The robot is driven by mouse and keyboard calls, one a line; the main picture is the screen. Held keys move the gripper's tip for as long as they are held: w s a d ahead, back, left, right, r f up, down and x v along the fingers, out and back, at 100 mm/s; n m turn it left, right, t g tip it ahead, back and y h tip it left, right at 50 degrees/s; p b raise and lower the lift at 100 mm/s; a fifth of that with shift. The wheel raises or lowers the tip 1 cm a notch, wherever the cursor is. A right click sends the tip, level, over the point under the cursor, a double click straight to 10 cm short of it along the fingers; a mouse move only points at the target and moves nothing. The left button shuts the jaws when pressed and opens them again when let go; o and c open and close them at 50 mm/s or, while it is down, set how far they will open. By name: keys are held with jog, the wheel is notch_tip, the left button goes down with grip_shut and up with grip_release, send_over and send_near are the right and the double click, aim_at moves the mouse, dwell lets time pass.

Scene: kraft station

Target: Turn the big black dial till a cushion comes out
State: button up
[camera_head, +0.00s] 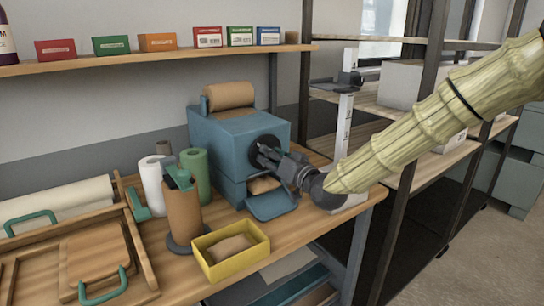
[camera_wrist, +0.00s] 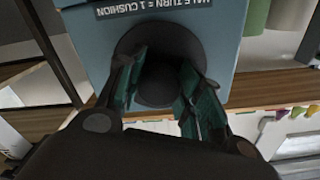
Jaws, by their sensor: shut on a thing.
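The blue machine (camera_head: 220,140) stands on the wooden table with a roll of brown paper on top. Its big black dial (camera_head: 262,148) is on the right-hand face, largely hidden behind my gripper. In the wrist view the dial (camera_wrist: 158,82) sits between the two fingers. My gripper (camera_head: 272,157) is shut on the dial. A label reading "half turn = 1 cushion" (camera_wrist: 155,8) shows above the dial in the wrist view. Brown paper (camera_head: 262,185) shows in the machine's outlet above a blue chute (camera_head: 272,205). A yellow tray (camera_head: 262,247) in front holds a crumpled brown paper piece (camera_head: 230,249).
A brown roll with a green-topped holder (camera_head: 183,210), white roll (camera_head: 152,185) and green roll (camera_head: 196,172) stand left of the machine. A wooden tray with green handles (camera_head: 150,275) lies farther left. Shelving (camera_head: 400,110) stands behind my arm.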

jog(key=m, duration=0.6)
jog(key=shift+m, duration=0.3)
jog(key=m+b, duration=0.1)
jog(key=m, duration=0.2)
jog(key=shift+b, duration=0.3)
jog(key=shift+r+m+b, duration=0.1)
jog(key=shift+m+b, duration=0.65)
jog(key=shift+m, duration=1.35)
jog(key=o, duration=1)
jog(key=shift+o, duration=0.2)
jog(key=shift+s, duration=0.1)
jog(key=v, duration=1.2)
